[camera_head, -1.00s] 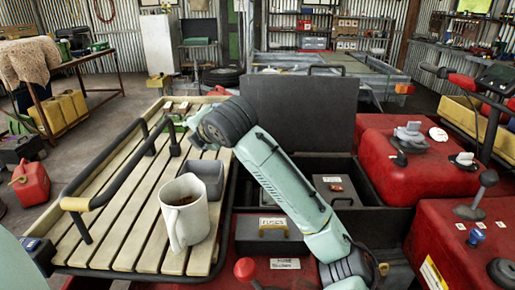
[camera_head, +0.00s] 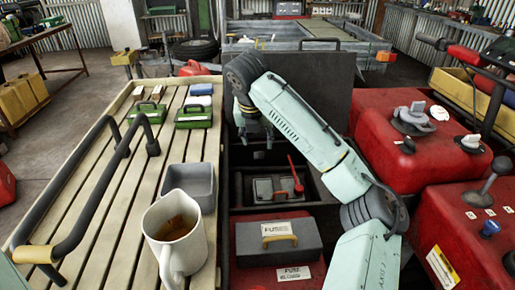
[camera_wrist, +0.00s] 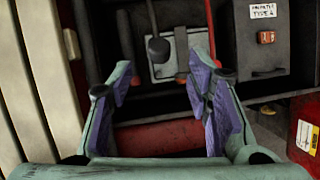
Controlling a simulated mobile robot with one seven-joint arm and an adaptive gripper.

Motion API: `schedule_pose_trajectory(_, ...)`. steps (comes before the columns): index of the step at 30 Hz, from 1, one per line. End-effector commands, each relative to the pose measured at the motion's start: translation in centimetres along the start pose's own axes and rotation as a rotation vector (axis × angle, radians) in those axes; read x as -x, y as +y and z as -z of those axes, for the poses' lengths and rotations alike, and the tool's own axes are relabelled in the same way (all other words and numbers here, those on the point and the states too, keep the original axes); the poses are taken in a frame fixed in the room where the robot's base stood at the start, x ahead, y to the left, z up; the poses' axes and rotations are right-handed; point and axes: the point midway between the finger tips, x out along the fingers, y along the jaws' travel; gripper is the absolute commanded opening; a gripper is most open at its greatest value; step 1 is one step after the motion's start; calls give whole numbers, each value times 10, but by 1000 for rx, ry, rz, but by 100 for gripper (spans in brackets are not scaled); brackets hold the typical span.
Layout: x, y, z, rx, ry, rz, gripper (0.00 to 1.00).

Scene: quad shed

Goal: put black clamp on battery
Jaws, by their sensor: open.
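The battery (camera_head: 272,188) is a grey block low in an open black box; its pale top also shows in the wrist view (camera_wrist: 170,68). A red clamp (camera_head: 297,180) stands at its right side. In the wrist view, a dark, round-ended piece (camera_wrist: 158,48) is above the battery's top; it may be the black clamp, but I cannot tell, nor whether it touches. My gripper (camera_wrist: 160,90) is open with nothing between its fingers, on the near side of the battery. In the head view, my gripper (camera_head: 258,135) is partly hidden by my arm, over the box.
A slatted rack (camera_head: 95,185) on the left carries a mug (camera_head: 175,235), a grey tray (camera_head: 190,182) and green cases (camera_head: 194,117). A fuse case (camera_head: 278,241) stands in front of the battery. Red bodywork (camera_head: 385,150) and the raised lid (camera_head: 300,85) bound the box.

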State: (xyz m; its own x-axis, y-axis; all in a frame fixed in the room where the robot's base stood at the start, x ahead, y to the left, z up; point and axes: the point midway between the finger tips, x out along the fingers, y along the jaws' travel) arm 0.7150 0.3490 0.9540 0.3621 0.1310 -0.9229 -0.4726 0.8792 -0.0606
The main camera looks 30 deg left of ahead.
Motion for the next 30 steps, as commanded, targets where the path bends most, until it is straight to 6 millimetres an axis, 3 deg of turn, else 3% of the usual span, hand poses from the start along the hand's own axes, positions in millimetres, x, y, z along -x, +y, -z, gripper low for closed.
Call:
schedule_pose_trajectory(6,-41,0,0,-2,3,0,45)
schedule_pose_trajectory(12,-66,0,-1,-2,0,-1,45)
schedule_pose_trajectory(24,-74,0,0,-2,-2,-1,45)
schedule_pose_trajectory(30,-74,0,-1,-2,-2,-1,31)
